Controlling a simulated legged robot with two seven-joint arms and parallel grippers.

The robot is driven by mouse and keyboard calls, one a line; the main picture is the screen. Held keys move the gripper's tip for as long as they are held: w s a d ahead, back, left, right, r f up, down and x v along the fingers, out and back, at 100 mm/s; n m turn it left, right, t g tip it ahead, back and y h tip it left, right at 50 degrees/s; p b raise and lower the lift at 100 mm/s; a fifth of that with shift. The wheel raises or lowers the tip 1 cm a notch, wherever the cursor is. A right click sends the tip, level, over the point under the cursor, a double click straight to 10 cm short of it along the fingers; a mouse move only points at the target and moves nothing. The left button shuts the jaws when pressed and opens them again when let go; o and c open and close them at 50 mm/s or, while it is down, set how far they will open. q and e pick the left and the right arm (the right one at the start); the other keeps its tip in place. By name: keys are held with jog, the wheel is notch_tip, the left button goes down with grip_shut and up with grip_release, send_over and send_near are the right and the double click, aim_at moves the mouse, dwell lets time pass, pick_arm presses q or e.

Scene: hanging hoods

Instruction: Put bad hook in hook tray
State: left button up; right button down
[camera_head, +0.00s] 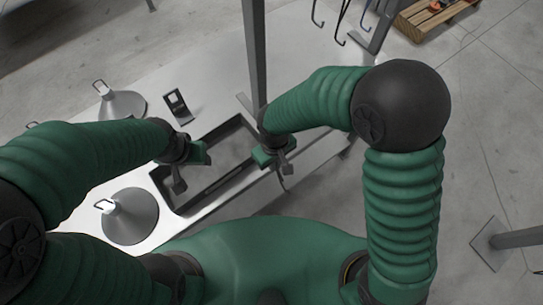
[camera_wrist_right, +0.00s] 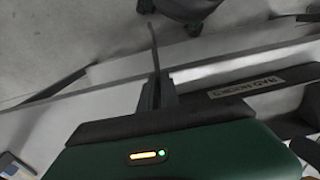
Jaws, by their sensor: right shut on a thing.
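My right gripper (camera_head: 284,166) is shut on a thin dark hook (camera_head: 283,184), which hangs down past the fingertips at the right end of the tray. In the right wrist view the hook (camera_wrist_right: 154,45) sticks out from between the closed fingers (camera_wrist_right: 156,92). The dark rectangular hook tray (camera_head: 212,188) lies on the white table. Its label (camera_wrist_right: 247,86), upside down in the right wrist view, seems to read "BAD HOOKS". My left gripper (camera_head: 178,182) is over the tray's left end; its finger opening is not clear.
Grey cone-shaped hoods (camera_head: 131,216) (camera_head: 122,105) stand on the white table (camera_head: 205,75). A small dark device (camera_head: 177,106) is behind the tray. A grey post (camera_head: 255,50) rises near my right gripper. More hooks (camera_head: 340,25) hang at the back right, near a wooden pallet (camera_head: 428,20).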

jog(key=s+d+r+b, duration=0.1)
jog(key=s+d+b, duration=0.1)
jog(key=s, duration=1)
jog(key=shift+s+d+r, duration=0.15)
jog(key=shift+s+d, duration=0.2)
jog(key=shift+d, duration=0.35)
jog(key=shift+w, duration=0.1)
